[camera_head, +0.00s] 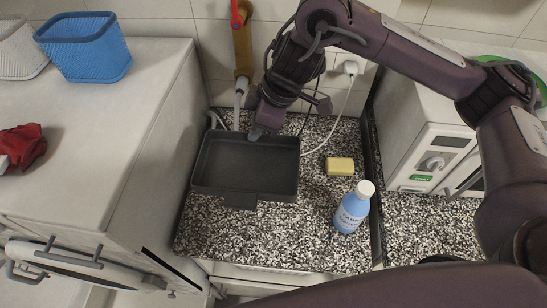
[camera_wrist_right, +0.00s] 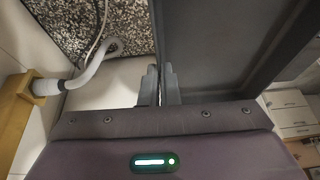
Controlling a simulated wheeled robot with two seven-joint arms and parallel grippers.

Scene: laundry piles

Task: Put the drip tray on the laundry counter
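The drip tray (camera_head: 222,192) is a dark grey, shallow rectangular tray with a tab on its near side. In the head view it is over the left part of the speckled laundry counter (camera_head: 270,240); I cannot tell whether it touches the surface. My right gripper (camera_head: 262,130) is at the tray's far wall. In the right wrist view, its fingers (camera_wrist_right: 160,84) are close together on either side of the tray's wall (camera_wrist_right: 215,50), gripping it. The tray looks empty. My left gripper is not in view.
A blue bottle (camera_head: 351,210) and a yellow sponge (camera_head: 340,166) stand right of the tray. A white unit (camera_head: 90,130) at left bears a blue basket (camera_head: 85,50) and a red cloth (camera_head: 22,147). A white appliance (camera_head: 420,140) is at right. The counter's front middle is clear.

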